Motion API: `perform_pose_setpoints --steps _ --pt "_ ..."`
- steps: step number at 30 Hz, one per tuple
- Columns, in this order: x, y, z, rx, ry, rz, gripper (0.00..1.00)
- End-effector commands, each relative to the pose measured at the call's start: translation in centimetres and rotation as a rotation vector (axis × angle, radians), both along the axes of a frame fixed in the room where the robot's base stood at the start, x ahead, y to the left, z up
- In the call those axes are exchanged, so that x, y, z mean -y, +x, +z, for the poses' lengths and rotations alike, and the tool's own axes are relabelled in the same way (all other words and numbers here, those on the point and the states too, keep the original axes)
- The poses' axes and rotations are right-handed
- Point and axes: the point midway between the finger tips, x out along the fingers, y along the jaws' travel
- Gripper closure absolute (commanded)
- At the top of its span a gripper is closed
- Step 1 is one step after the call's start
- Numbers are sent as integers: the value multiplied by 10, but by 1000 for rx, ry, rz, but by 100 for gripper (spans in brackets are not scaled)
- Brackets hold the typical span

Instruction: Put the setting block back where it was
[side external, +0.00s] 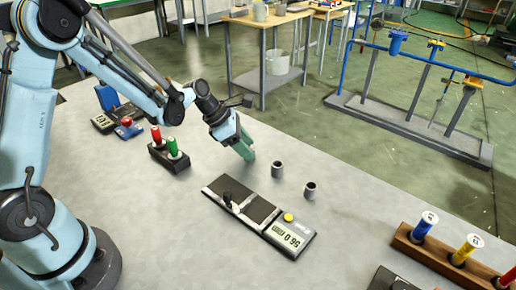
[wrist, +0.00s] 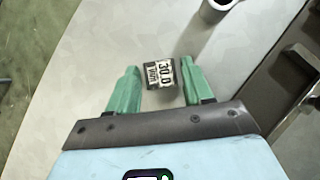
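A small dark block with a white label reading about "30.0" (wrist: 160,74), which I take to be the setting block, lies between my gripper's fingers in the wrist view. My gripper (wrist: 158,88) is open, with green fingers on either side of the block and a visible gap on the left; the right finger is very near it. In the side external view my gripper (side external: 245,150) points down close to the table, and its fingers hide the block.
A flat gauge with dark plates and a digital display (side external: 288,234) lies in front of my gripper. Two small cylinders (side external: 277,170) (side external: 310,190) stand to the right. A black holder with red and green handles (side external: 170,155) is at left. A wooden rack (side external: 440,258) is front right.

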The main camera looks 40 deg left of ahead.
Motion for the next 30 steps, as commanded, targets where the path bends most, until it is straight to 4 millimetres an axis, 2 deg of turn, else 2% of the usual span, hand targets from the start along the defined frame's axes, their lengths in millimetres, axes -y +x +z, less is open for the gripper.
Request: perform_pose_setpoints --steps 2,14,20,30 --pt "0 0 0 0 0 0 39" --pt "-1 -1 6 0 0 0 39" --pt "-11 -11 26 -1 -1 2 39" --pt "-32 -32 72 -1 -1 3 39"
